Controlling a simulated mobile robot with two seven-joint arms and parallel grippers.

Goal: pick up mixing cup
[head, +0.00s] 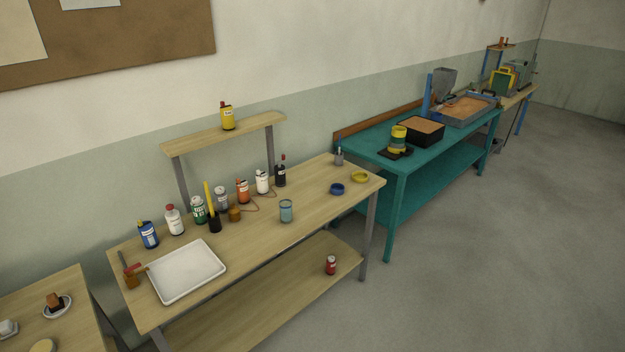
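A translucent bluish cup (286,211), which looks like the mixing cup, stands upright near the front middle of the wooden workbench (318,215). It appears empty, though its inside is too small to tell for sure. Nothing touches it. Neither of my grippers shows in the head view.
A white tray (187,271) lies left of the cup, and several bottles stand behind it. A blue ring-shaped dish (337,189) and a yellow one (360,177) are to the right. A red can (331,265) is on the lower shelf. The floor (480,270) in front is clear.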

